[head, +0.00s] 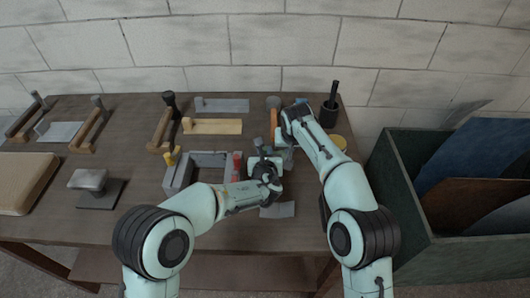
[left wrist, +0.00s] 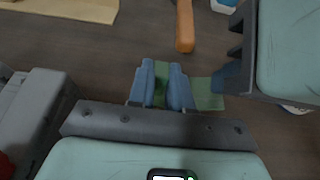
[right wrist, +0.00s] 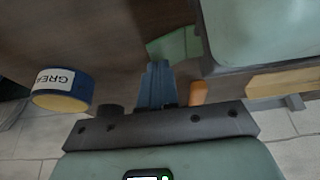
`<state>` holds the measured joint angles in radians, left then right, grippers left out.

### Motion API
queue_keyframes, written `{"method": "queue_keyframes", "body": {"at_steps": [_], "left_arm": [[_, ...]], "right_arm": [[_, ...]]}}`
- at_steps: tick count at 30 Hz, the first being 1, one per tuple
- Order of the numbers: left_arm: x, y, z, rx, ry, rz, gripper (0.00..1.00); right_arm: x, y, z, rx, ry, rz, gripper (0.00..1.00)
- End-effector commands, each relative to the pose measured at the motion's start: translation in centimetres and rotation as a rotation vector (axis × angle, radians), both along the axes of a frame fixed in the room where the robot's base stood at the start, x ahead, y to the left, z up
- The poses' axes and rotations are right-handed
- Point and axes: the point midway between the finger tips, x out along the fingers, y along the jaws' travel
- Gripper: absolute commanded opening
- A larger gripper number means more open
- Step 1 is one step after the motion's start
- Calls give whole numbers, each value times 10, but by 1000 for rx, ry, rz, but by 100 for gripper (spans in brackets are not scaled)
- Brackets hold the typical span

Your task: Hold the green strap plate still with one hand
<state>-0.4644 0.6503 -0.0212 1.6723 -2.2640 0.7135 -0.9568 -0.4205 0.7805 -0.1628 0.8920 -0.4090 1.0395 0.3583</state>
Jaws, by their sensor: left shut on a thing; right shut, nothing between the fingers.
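The green strap plate (left wrist: 206,95) shows in the left wrist view, running between the blue fingers of my left gripper (left wrist: 162,85) and out to the right. My left gripper is shut on it. In the right wrist view the plate (right wrist: 176,45) lies beyond the fingertips of my right gripper (right wrist: 158,78). My right gripper is shut and empty, with its fingertips apart from the plate as far as I can see. In the head view both hands meet over the bench and largely hide the plate.
An orange handle (left wrist: 185,25) lies close to both hands. A blue-and-yellow grease can (right wrist: 62,88) stands beside the right hand. A grey frame (head: 180,178) sits left of the left hand. A dark cup (head: 328,117) stands behind, and a green bin (head: 402,180) is right of the bench.

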Motion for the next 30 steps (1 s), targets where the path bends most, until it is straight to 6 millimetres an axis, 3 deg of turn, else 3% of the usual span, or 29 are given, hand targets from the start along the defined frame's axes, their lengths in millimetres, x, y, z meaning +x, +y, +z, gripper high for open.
{"method": "queue_keyframes", "body": {"at_steps": [20,30], "left_arm": [[0,-1,0,-4,0,1,0],[0,-1,0,-4,0,-1,0]], "right_arm": [[-3,0,-22,-4,17,1,0],[-3,2,-21,-2,19,2,0]]}}
